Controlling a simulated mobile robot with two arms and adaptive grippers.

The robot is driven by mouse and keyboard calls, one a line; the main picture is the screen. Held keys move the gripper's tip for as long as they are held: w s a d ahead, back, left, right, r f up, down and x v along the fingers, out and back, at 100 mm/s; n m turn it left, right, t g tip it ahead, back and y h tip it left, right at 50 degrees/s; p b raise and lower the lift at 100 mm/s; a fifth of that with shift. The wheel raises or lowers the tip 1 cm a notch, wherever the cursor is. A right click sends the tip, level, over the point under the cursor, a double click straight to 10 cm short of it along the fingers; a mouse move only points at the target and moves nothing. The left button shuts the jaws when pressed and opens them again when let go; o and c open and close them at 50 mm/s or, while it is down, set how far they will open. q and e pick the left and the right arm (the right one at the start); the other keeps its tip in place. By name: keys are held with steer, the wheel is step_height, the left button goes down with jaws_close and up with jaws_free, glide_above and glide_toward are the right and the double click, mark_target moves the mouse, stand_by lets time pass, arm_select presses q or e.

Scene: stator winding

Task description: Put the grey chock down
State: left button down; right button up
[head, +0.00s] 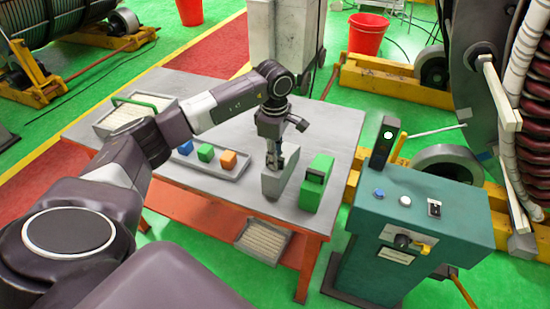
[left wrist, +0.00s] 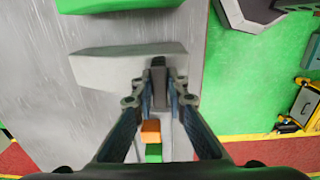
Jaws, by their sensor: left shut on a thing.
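The grey chock (head: 279,184) is a wedge-like block at the front of the grey table (head: 335,125), left of the green chock (head: 313,190). My left gripper (head: 275,160) points down from above and is shut on the upper part of the grey chock. In the left wrist view the grey chock (left wrist: 105,66) extends to the left of the fingertips (left wrist: 160,72), and the green chock (left wrist: 120,4) shows at the top edge. I cannot tell whether the grey chock's underside touches the table. My right gripper is not in view.
A tray (head: 232,176) with a blue, a green and an orange cube lies left of the grey chock. A green-handled box (head: 113,124) stands at the table's far left. A teal control console (head: 425,222) stands right of the table. The table behind the chocks is clear.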

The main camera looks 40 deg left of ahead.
arm_select(q)
steer(key=shift+f, duration=0.35)
steer(key=shift+f, duration=0.2)
steer(key=c, duration=1.9)
jaws_free()
steer(key=shift+c, duration=0.2)
steer(key=shift+r, duration=0.6)
step_height(320, 180, up, 11)
steer(key=b, duration=0.3)
steer(key=shift+s, duration=0.15)
